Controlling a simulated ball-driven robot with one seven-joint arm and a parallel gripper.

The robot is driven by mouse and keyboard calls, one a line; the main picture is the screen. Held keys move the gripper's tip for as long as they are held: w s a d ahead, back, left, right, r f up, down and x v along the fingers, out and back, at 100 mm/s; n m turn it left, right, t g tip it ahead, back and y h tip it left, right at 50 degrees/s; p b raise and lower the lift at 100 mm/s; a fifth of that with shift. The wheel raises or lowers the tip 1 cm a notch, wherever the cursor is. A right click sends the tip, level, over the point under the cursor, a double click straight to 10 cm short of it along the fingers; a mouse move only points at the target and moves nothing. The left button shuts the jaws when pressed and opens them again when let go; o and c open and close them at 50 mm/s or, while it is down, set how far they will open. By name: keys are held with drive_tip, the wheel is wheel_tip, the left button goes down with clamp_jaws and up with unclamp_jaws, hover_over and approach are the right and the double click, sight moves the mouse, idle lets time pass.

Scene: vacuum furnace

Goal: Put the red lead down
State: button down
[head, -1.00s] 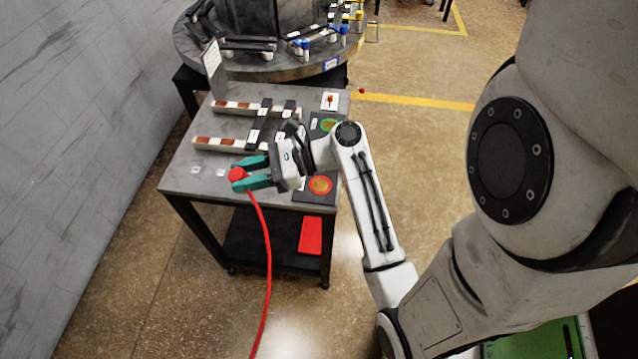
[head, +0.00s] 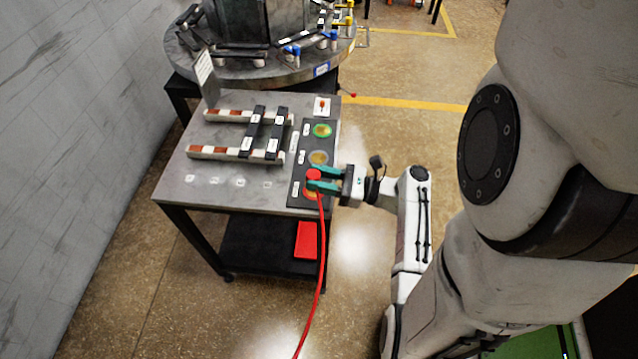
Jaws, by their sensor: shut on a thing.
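The red lead (head: 320,235) is a red cable with a round red head (head: 313,174). My gripper (head: 318,181) has teal fingers that are shut on the head. It holds the head over the near round pad (head: 312,193) on the dark panel at the table's right edge. I cannot tell whether the head touches that pad. The cable hangs over the table edge and down to the floor.
The grey table (head: 200,165) carries two striped bars (head: 205,151) bridged by black straps (head: 252,132). A label card (head: 206,72) stands at its back left. A round furnace base (head: 285,68) is behind. A red object (head: 307,240) lies on the lower shelf. The table's front left is mostly clear.

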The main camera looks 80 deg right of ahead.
drive_tip(key=d+f, duration=0.1)
drive_tip(key=f, duration=0.1)
drive_tip(key=d+f, duration=0.1)
drive_tip(key=d, duration=0.1)
drive_tip(key=w+d+f+b, duration=0.1)
drive_tip(key=f, duration=0.1)
drive_tip(key=shift+d+f, duration=0.2)
drive_tip(key=shift+f, duration=0.1)
drive_tip(key=shift+f+b, duration=0.3)
drive_tip(key=shift+f, duration=1.3)
drive_tip(key=shift+f, duration=0.15)
drive_tip(key=c, duration=0.7)
unclamp_jaws()
